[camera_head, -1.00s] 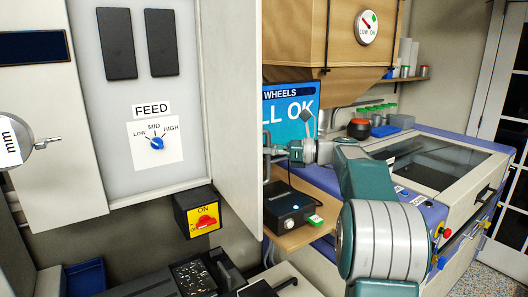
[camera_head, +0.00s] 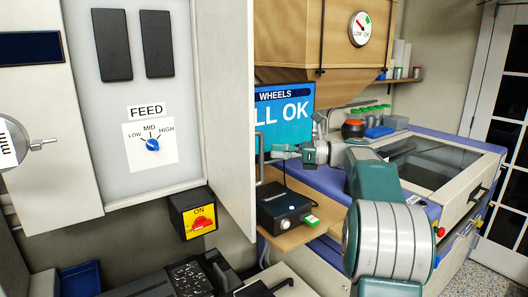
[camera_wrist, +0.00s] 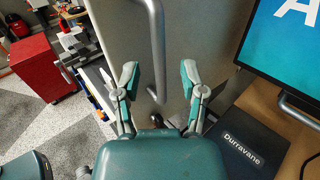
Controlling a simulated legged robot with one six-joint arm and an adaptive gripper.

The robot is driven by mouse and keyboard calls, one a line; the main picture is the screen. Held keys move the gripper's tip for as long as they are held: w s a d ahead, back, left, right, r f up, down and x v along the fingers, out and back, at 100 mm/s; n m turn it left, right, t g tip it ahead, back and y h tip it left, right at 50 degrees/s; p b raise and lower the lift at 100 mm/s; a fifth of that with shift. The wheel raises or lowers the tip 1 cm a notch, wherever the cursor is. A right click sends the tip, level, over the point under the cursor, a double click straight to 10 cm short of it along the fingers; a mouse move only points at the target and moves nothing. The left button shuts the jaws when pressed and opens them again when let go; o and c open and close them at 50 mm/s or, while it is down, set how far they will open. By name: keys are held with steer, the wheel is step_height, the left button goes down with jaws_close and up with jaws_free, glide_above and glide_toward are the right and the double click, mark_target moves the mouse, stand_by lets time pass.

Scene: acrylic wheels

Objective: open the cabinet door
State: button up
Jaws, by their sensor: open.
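The cabinet door (camera_head: 228,95) is a pale panel that stands swung out at the right of the cabinet (camera_head: 50,130), seen nearly edge-on, with the inner panel exposed. Its grey bar handle (camera_wrist: 157,45) shows in the wrist view on the door's outer face. In the head view only a sliver of the handle (camera_head: 260,150) shows past the door's edge. My gripper (camera_wrist: 159,78) is open and empty. Its two fingers lie on either side of the handle's line in the wrist view, apart from it. In the head view my gripper (camera_head: 280,152) is just right of the handle.
Inside the cabinet are a FEED dial (camera_head: 152,144) and black plates. A yellow ON switch (camera_head: 201,220) sits below. A monitor (camera_head: 287,115) and a black box (camera_head: 285,206) on a wooden shelf stand close behind my gripper. A red cabinet (camera_wrist: 45,65) is on the floor.

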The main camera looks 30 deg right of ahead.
steer(key=v, duration=0.7)
steer(key=shift+d, duration=0.15)
steer(key=shift+s+f, duration=0.1)
